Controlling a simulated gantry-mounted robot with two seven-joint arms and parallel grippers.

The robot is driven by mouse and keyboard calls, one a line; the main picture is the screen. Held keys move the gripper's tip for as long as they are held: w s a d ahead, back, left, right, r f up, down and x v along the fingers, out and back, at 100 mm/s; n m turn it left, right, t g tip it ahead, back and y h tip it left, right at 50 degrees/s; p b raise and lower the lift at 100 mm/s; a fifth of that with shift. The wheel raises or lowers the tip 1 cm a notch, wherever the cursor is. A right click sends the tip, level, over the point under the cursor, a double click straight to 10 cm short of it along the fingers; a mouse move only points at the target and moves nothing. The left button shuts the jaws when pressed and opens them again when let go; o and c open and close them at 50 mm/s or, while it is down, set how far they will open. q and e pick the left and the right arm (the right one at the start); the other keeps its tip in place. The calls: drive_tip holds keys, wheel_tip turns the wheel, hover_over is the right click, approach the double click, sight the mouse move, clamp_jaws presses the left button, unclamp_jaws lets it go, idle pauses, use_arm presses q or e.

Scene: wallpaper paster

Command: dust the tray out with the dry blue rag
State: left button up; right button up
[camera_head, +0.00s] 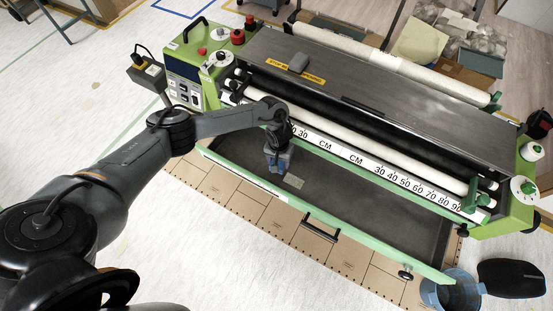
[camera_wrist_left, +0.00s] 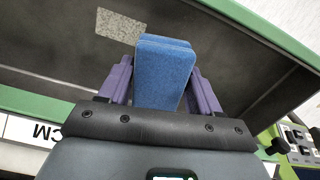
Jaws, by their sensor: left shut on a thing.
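The tray (camera_head: 385,222) is the long, dark, green-edged trough along the front of the machine. Dusty smudges show on its floor, along with a pale speckled patch (camera_head: 293,182) that is also in the left wrist view (camera_wrist_left: 120,27). My left gripper (camera_head: 277,161) is over the left part of the tray, pointing down. In the left wrist view its purple fingers are shut on the blue rag (camera_wrist_left: 163,75), which looks like a thick folded block. Whether the rag touches the tray floor is unclear. My right gripper is out of view.
White rollers and a centimetre scale (camera_head: 352,158) run just behind the tray. A grey object (camera_head: 298,62) lies on the machine's top. A black handle (camera_head: 322,227) sits on the tray's front. A blue bucket (camera_head: 452,293) and a black item (camera_head: 511,278) are at lower right.

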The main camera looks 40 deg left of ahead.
use_arm(q)
drive_tip(key=shift+r+p, duration=0.2)
drive_tip(key=shift+p, duration=0.3)
wheel_tip(320, 180, down, 4)
drive_tip(key=shift+r+b, duration=0.1)
drive_tip(key=shift+b, duration=0.95)
drive_tip(key=shift+f+b, duration=0.8)
drive_tip(key=shift+f, duration=0.75)
